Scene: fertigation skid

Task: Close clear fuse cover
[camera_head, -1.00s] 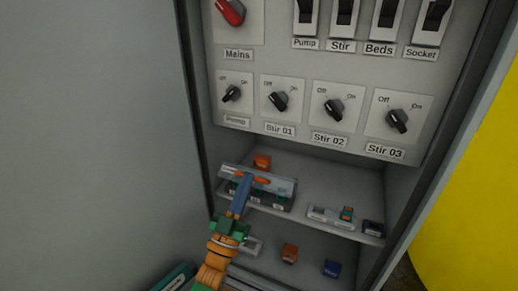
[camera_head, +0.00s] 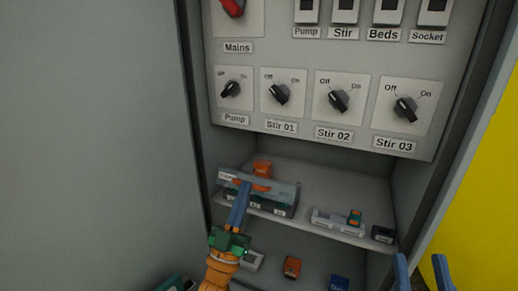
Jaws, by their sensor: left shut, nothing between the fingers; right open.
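The clear fuse cover (camera_head: 284,190) is a long see-through strip on the upper shelf inside the cabinet. It stands tilted above a dark fuse block (camera_head: 268,209) with small white labels. Orange parts show behind or through the cover. My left gripper (camera_head: 246,186) is shut and empty, with its blue fingertips in front of the cover's left half. I cannot tell whether they touch it, and they hide part of the cover and block. My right gripper (camera_head: 420,260) is open and empty at the bottom right, apart from the cover.
A white module (camera_head: 325,219) and a dark module (camera_head: 383,235) sit right of the block on the shelf. Orange (camera_head: 292,267) and blue (camera_head: 339,284) parts lie below. The switch panel (camera_head: 300,58) overhangs the shelf. The cabinet's side wall (camera_head: 462,120) stands at right.

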